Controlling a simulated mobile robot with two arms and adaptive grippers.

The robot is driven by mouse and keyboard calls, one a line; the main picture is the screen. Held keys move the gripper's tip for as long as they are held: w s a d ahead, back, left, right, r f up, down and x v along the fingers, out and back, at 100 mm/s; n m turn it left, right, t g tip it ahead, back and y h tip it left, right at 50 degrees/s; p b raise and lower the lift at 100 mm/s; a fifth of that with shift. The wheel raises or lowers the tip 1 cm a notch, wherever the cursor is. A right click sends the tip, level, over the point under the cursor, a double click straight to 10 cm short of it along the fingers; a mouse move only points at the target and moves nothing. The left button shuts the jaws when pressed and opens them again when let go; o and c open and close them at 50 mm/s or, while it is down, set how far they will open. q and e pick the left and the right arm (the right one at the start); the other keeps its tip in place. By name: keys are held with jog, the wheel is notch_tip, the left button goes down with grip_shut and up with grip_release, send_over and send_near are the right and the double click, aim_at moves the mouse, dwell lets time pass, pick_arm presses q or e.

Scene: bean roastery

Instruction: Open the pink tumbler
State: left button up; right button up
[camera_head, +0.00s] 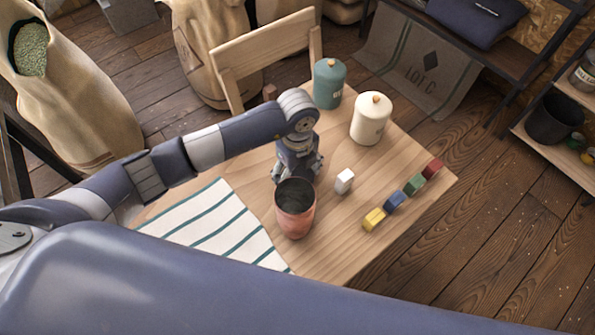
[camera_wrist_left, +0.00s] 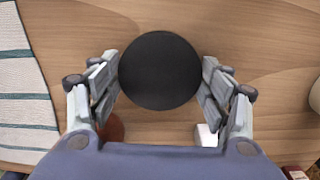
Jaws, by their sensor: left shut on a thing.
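The pink tumbler (camera_head: 296,222) stands upright on the wooden table in the head view, its top open onto a dark inside. A small part of it shows behind the left finger in the wrist view (camera_wrist_left: 113,130). My left gripper (camera_head: 297,176) is just beyond the tumbler, pointing down low over the table. In the wrist view its fingers (camera_wrist_left: 160,78) are shut on a round black lid (camera_wrist_left: 160,70), one on each side. The lid is off the tumbler. I cannot tell whether it touches the table. My right gripper is not in view.
A white cube (camera_head: 344,181) lies right of the gripper. Yellow (camera_head: 374,219), blue, green and red blocks form a row near the right edge. A teal canister (camera_head: 329,83) and a cream canister (camera_head: 371,118) stand at the back. A striped cloth (camera_head: 215,228) covers the left.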

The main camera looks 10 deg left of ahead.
pick_arm(q)
jog(key=shift+f, duration=0.2)
jog(key=o, duration=1.1)
jog(key=shift+r, duration=0.1)
jog(key=shift+o, duration=0.2)
jog(key=shift+r, duration=0.3)
notch_tip(320, 180, up, 12)
jog(key=b, duration=0.1)
